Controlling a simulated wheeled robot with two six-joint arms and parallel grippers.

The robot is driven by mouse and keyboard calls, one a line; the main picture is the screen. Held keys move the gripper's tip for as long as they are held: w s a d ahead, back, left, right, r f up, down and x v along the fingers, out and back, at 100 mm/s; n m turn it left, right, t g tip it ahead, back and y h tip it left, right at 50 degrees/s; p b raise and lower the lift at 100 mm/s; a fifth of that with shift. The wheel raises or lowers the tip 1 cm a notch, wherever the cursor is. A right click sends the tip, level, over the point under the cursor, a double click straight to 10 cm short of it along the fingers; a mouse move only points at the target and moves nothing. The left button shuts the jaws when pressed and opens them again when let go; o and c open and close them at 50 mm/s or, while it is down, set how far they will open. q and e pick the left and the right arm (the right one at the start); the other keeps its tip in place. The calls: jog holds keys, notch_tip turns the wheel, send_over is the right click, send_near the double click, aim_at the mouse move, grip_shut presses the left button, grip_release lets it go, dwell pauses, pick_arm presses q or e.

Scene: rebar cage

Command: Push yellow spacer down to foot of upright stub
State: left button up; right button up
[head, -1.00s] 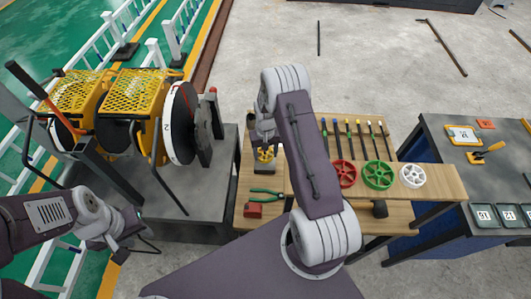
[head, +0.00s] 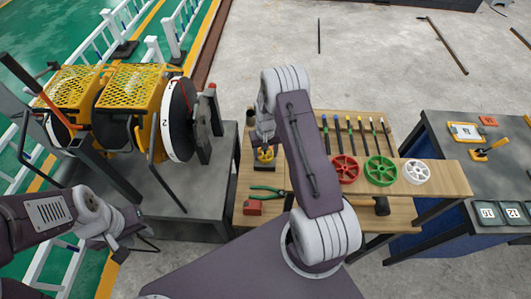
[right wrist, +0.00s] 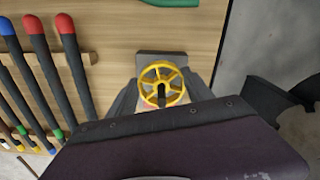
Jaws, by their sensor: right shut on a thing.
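The yellow spacer (head: 265,154), a spoked wheel, sits over a small dark block (head: 266,167) on the wooden bench. In the right wrist view the spacer (right wrist: 150,72) lies around the dark upright stub (right wrist: 162,94), with the grey block (right wrist: 160,57) below it. My right gripper (head: 263,143) is shut on the spacer, one finger on each side. How far the spacer is above the stub's foot cannot be told. My left gripper (head: 122,246) hangs empty at the lower left, away from the bench; its jaw opening is unclear.
Red (head: 345,169), green (head: 380,170) and white (head: 416,172) wheels lie on a wooden ledge right of my right arm, with several coloured-tip bars behind. Green-handled pliers (head: 267,190) and a red block (head: 252,207) lie in front. Yellow reel machines (head: 140,92) stand at left.

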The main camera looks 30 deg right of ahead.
aim_at(265, 155)
jog(key=shift+f+b, duration=0.75)
jog(key=shift+f, duration=0.3)
jog(key=o, duration=1.6)
jog(key=shift+o, duration=0.2)
jog(key=shift+r, duration=0.15)
notch_tip(265, 155, up, 9)
jog(key=shift+f+b, duration=0.1)
jog(key=shift+b, duration=1.05)
jog(key=shift+a+f, duration=0.1)
